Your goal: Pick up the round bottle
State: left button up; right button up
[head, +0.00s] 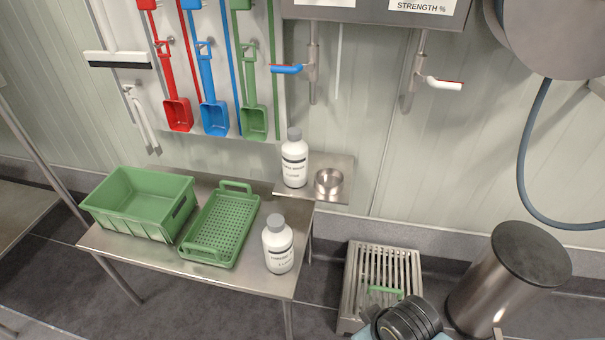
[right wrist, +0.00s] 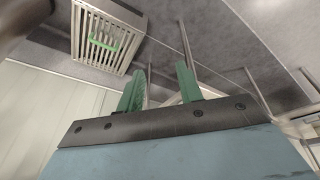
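Two round white bottles with grey caps show in the head view. One bottle (head: 278,250) stands upright at the right front corner of the steel table (head: 215,271). The other bottle (head: 294,171) stands upright on a small steel shelf (head: 338,194) by the wall. My right gripper's two green fingers show in the right wrist view (right wrist: 160,88), apart with nothing between them. In the head view only part of my right arm shows at the bottom, right of the table and away from both bottles. My left gripper is not in view.
A green crate (head: 125,222) and a green perforated tray (head: 206,252) stand on the table, left of the front bottle. A steel cup (head: 328,182) sits beside the shelf bottle. A floor grate (head: 355,298) and a steel bin (head: 497,286) are at the right.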

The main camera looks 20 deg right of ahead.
aim_at(294, 150)
jog(key=u, duration=0.25)
jog(key=k, duration=0.2)
jog(key=z, duration=1.1)
jog(key=i, duration=0.65)
jog(key=u, duration=1.35)
